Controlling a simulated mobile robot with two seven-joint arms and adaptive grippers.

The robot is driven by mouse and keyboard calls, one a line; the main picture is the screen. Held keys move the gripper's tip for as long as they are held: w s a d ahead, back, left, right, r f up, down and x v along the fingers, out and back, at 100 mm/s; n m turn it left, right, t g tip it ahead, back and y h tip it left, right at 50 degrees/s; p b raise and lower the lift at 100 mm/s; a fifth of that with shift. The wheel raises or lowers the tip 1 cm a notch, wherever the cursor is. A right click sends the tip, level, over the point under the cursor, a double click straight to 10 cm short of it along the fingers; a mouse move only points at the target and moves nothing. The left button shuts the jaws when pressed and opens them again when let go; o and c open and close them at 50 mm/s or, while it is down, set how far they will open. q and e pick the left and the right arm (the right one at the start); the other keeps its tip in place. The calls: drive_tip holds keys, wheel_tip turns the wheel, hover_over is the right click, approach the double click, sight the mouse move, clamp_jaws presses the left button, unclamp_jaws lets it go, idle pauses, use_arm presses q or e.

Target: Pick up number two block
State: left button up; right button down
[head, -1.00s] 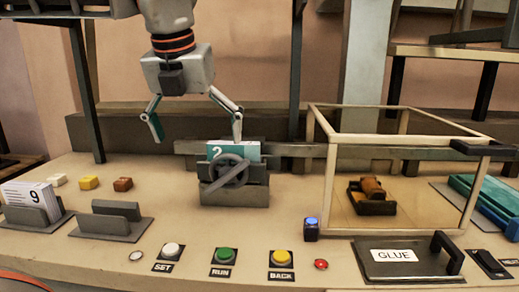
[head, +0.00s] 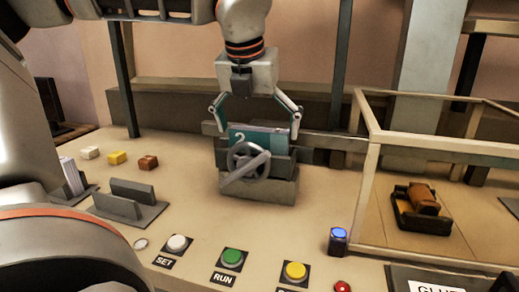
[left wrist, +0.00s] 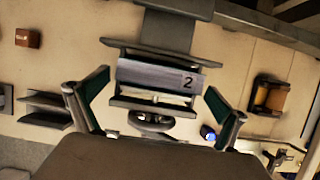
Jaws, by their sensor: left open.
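The number two block (head: 262,139) is a teal block with a white "2". It sits upright in the grey holder with a handwheel (head: 258,185) on the table. In the left wrist view the block (left wrist: 160,77) shows a pale top edge with a dark "2". My left gripper (head: 256,131) is open above the holder, with one finger on each side of the block. In the left wrist view the gripper (left wrist: 153,105) fingers stand apart from the block's ends, with gaps on both sides. My right gripper is not in view.
A clear box frame (head: 374,137) with a brown part inside stands at the right. SET, RUN (head: 232,258) and yellow buttons line the front. A grey empty holder (head: 130,200) and small coloured blocks (head: 117,158) are at the left. A rail runs behind the block's holder.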

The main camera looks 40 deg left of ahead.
use_arm(q)
drive_tip(key=shift+x, duration=0.85)
drive_tip(key=c, duration=1.1)
drive_tip(key=shift+r, duration=0.15)
